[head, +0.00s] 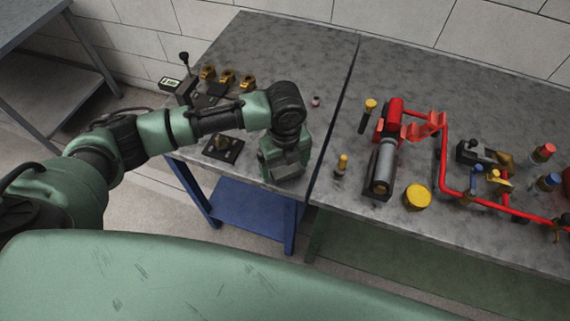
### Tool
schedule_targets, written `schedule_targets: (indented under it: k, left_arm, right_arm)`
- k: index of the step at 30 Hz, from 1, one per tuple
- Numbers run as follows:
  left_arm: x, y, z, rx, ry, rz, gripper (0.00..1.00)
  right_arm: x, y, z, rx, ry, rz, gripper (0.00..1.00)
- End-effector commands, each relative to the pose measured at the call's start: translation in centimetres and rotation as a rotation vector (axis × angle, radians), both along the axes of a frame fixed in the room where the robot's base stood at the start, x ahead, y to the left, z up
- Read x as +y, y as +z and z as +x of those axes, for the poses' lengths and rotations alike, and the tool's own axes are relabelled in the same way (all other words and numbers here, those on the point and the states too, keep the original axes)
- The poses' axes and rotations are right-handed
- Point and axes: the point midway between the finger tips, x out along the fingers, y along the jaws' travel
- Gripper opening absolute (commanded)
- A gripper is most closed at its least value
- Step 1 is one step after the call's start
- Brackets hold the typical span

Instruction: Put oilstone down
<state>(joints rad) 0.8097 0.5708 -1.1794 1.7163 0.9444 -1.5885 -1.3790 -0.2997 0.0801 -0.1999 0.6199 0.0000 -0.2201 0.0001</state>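My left arm reaches in from the left over the left workbench (300,60). My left gripper (284,172) points down near the bench's front right corner. Its body hides the fingertips, so I cannot see whether they are open or shut, or whether anything is between them. I cannot make out the oilstone for certain anywhere in view. A dark square plate with a small brassy piece (222,147) lies on the bench to the left of the gripper. My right gripper is not in view.
Several brass fittings (227,77) and a box with a black lever (178,86) stand at the back left. The right bench holds a grey cylinder (381,168), red piping (444,165) and a yellow cap (417,197). The left bench's back middle is clear.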

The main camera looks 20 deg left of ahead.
Motion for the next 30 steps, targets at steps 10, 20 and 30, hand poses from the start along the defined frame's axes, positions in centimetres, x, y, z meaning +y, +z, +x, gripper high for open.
schedule_targets:
  k: [10,20,30]
  left_arm:
    - [0.0,1.2,0.1,-0.003,0.000,-0.002,0.90]
    - [-0.1,7.9,0.1,-0.007,-0.001,-0.002,0.90]
    - [-0.1,12.1,0.0,-0.001,0.000,-0.001,0.90]
  right_arm:
    - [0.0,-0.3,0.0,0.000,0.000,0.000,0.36]
    - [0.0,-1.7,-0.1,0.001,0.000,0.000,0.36]
    - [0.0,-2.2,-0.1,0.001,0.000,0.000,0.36]
